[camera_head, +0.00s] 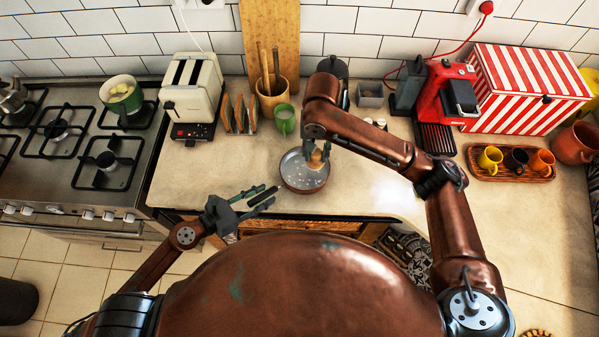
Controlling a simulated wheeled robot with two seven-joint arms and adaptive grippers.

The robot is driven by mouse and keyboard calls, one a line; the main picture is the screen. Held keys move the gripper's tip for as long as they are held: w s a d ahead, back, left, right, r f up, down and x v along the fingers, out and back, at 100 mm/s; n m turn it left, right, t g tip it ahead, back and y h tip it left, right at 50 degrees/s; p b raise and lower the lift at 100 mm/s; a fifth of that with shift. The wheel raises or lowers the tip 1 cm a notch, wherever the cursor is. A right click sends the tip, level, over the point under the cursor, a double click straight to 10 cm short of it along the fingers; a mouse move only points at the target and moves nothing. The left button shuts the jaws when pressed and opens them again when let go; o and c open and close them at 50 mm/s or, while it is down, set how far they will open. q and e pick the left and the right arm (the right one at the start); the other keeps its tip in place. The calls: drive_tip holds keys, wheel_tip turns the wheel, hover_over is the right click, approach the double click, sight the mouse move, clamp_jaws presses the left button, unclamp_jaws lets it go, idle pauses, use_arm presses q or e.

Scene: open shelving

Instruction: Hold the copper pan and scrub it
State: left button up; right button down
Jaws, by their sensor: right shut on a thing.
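The copper pan (291,181) sits on the counter near its front edge, with a grey inside flecked with white spots. My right gripper (318,152) reaches down over the pan and is shut on a light wooden scrubber (316,162), which is at the right part of the pan's inside. Whether the scrubber touches the pan floor is hard to tell. My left gripper (270,196) is open and empty, to the left and front of the pan, its fingers pointing toward it, apart from the rim. No pan handle can be made out.
A green mug (284,119), a utensil pot (272,100) and a toaster (192,90) stand behind and left of the pan. A red coffee machine (447,95) and a cup tray (511,173) are at right. The counter (205,180) left of the pan is clear.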

use_arm(q)
drive_tip(key=shift+o, duration=0.4)
drive_tip(key=v, duration=1.2)
